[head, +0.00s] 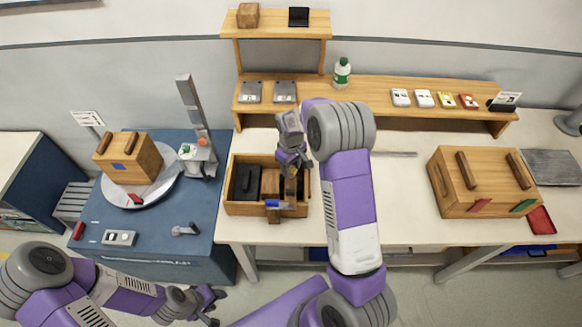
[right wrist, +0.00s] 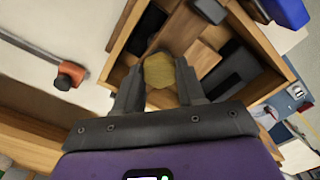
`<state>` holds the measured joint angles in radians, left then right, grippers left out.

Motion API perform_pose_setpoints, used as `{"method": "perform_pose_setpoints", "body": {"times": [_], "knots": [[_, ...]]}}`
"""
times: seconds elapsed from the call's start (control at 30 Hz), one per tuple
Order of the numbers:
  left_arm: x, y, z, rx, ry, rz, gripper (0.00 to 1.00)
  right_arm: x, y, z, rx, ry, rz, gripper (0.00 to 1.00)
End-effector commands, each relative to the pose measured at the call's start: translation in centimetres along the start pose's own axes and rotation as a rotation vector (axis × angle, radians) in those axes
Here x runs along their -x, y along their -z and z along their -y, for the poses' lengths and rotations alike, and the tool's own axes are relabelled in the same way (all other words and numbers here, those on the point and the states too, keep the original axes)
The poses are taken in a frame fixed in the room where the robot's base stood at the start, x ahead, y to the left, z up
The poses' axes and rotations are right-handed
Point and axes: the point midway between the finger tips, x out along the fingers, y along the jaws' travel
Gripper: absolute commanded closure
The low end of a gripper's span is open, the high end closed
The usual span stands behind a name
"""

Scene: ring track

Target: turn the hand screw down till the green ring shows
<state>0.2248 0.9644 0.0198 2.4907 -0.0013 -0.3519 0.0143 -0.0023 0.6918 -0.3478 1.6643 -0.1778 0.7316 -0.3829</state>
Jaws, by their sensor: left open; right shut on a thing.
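My right gripper (head: 292,165) reaches down over the open wooden box (head: 238,208) on the white table. In the right wrist view its two dark fingers (right wrist: 160,82) are shut on a yellowish, many-sided knob (right wrist: 158,68), which looks like the hand screw's head. The fingers touch it on both sides. The knob's lower part and whatever it sits on are hidden, and I can make out no green ring. In the head view the gripper hides the knob. My left gripper (head: 212,304) is open and empty, low in front of the blue bench.
The box holds dark blocks (head: 246,182) and has a blue piece (head: 279,204) at its front. The blue bench (head: 185,255) at left carries a wooden box (head: 140,165) on a round plate. Another wooden box (head: 455,190) stands right. A shelf (head: 370,97) runs behind.

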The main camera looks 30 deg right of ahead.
Motion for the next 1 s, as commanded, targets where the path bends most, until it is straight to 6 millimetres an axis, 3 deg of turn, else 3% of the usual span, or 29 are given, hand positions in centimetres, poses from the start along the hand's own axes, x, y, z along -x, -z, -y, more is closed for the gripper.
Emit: {"method": "perform_pose_setpoints", "body": {"times": [1.0], "knots": [[0.19,-0.01,-0.07,0.0,0.0,0.0,0.57,0.15,0.14,0.01,-0.966,0.0,-0.005,0.91]]}}
